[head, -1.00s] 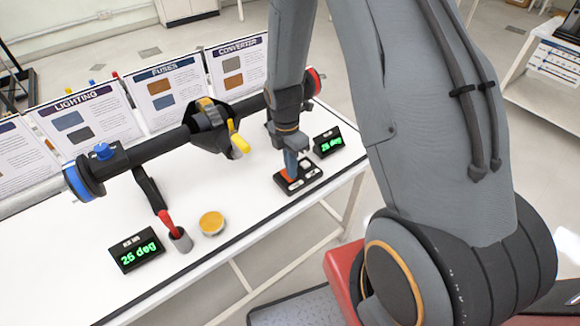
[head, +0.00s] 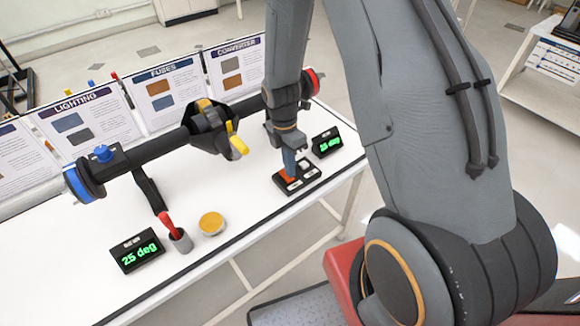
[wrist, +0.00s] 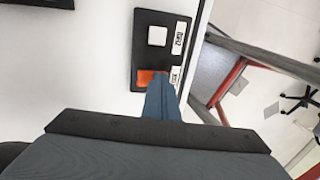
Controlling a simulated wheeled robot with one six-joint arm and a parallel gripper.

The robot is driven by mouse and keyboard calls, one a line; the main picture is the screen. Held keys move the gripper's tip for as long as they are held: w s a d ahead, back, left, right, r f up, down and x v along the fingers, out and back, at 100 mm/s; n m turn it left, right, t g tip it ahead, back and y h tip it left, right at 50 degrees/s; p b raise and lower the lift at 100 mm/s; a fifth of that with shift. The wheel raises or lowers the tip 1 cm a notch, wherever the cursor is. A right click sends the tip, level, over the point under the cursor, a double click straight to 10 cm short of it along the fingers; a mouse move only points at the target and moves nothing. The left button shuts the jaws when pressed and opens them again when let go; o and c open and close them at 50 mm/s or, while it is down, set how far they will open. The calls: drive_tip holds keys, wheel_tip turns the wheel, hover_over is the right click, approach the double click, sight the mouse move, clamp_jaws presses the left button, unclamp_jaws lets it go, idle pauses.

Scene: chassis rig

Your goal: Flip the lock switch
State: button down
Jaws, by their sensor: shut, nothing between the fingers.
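A black switch panel (wrist: 146,58) lies near the front edge of the white table; it also shows in the head view (head: 290,192). It carries an orange switch (wrist: 147,79) and a white switch (wrist: 157,36), each beside a small white label too blurred to read, so I cannot tell which is the lock switch. My gripper (wrist: 160,76) is shut and empty, its fingertips pointing down at the orange switch and hiding part of it. In the head view my gripper (head: 289,172) stands over the orange side. I cannot tell whether it touches the switch.
A black axle assembly (head: 165,145) runs above the table behind the panel. A green-digit display (head: 326,143) stands right of the panel, another (head: 138,251) at front left. A grey cup with a red-handled tool (head: 181,240) and a yellow round item (head: 212,223) stand left.

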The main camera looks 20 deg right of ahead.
wheel_tip(320, 180, up, 14)
drive_tip(key=s+b, duration=0.1)
drive_tip(key=s, duration=0.1)
drive_tip(key=shift+d+f, duration=0.25)
drive_tip(key=s+r+m+t+b, duration=0.1)
drive_tip(key=s+m, duration=0.3)
drive_tip(key=m, duration=0.6)
drive_tip(key=s+a+r+m+t+b, duration=0.1)
drive_tip(key=s+m, duration=0.4)
drive_tip(key=m, duration=0.6)
drive_tip(key=shift+r+m+t+b, duration=0.3)
drive_tip(key=shift+r+t+b, duration=0.3)
drive_tip(key=shift+b, duration=0.3)
